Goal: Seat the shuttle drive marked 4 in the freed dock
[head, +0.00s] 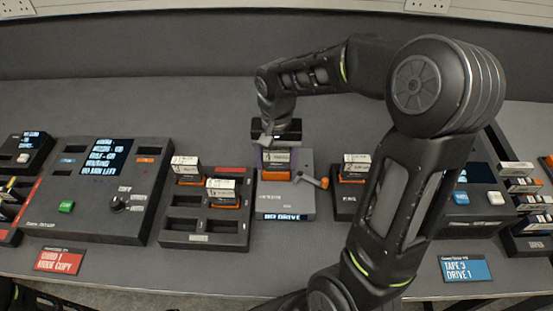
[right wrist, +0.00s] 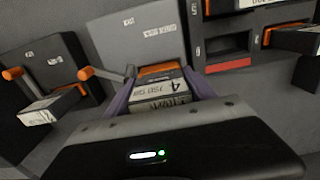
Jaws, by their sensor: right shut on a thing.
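The drive marked 4 (right wrist: 172,92) has a white label and an orange end. My right gripper (right wrist: 160,84) is shut on it, with a purple finger on either side. In the head view my right gripper (head: 277,160) holds the drive (head: 278,155) upright at the grey dock (head: 287,203). The orange end is at the dock's slot; I cannot tell how deep it sits. The dock's display reads NO DRIVE. Its lever, with an orange knob (head: 323,183), sticks out to the right. The dock (right wrist: 135,35) also shows in the right wrist view. My left gripper is out of view.
Left of the dock is a dark tray (head: 205,240) holding two orange-ended drives (head: 222,190). Close on the right, another drive (head: 355,165) stands in a black unit (head: 344,205). A control console (head: 95,220) stands further left. Signs (head: 467,268) lie along the front.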

